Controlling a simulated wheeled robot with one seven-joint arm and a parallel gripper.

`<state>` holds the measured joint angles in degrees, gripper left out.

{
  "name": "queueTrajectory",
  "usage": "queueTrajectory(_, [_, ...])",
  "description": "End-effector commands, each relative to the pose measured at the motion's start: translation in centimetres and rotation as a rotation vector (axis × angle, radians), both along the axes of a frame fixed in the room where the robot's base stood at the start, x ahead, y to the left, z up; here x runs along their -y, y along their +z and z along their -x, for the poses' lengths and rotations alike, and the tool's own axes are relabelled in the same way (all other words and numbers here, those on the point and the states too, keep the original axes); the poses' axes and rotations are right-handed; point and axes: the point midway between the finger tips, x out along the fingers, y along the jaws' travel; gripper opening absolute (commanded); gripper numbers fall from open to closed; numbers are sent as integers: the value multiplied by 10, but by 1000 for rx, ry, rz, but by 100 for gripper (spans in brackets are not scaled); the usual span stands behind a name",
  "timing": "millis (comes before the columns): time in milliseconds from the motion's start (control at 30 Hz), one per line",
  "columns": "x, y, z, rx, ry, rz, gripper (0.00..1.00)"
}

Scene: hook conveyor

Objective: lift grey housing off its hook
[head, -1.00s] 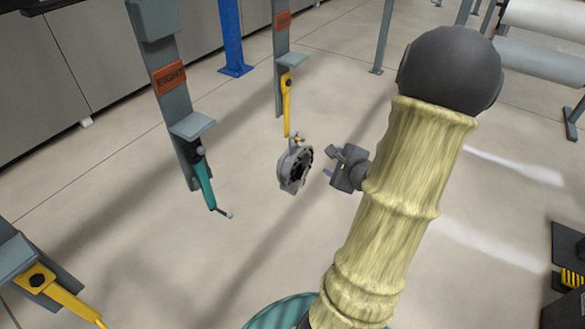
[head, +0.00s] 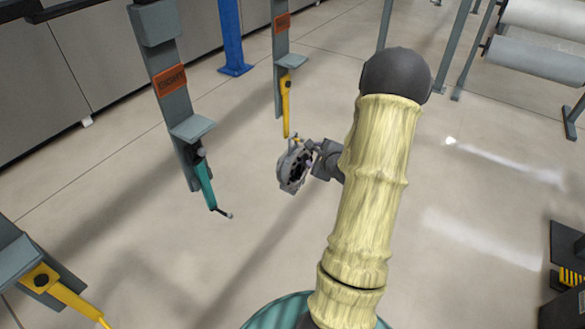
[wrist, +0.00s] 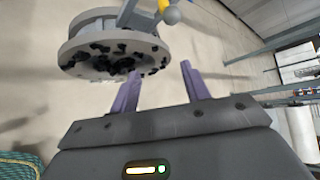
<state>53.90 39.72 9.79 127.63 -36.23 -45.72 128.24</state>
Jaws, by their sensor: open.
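The grey housing (head: 293,167) is a round, ribbed part hanging from the yellow hook (head: 287,105) in the head view. In the wrist view the housing (wrist: 112,45) shows at the upper left, with its dark, studded face towards me and the hook's rounded tip (wrist: 170,14) above it. My gripper (head: 314,152) is just right of the housing. In the wrist view its two purple fingers (wrist: 160,88) stand apart with nothing between them. The left finger overlaps the housing's lower edge in the picture; I cannot tell whether they touch.
Another yellow hook (head: 62,292) is at the lower left. A blue post (head: 231,38) stands behind. The floor around the housing is clear.

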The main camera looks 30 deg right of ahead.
Motion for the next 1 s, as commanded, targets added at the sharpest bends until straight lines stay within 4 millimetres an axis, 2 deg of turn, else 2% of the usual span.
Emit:
queueTrajectory(267, [0, -2, -5, 0, 3, -1, 47])
queueTrajectory(700, [16, -27, -39, 0, -6, 0, 47])
queueTrajectory(1000, [13, -28, -42, 0, 0, 0, 47])
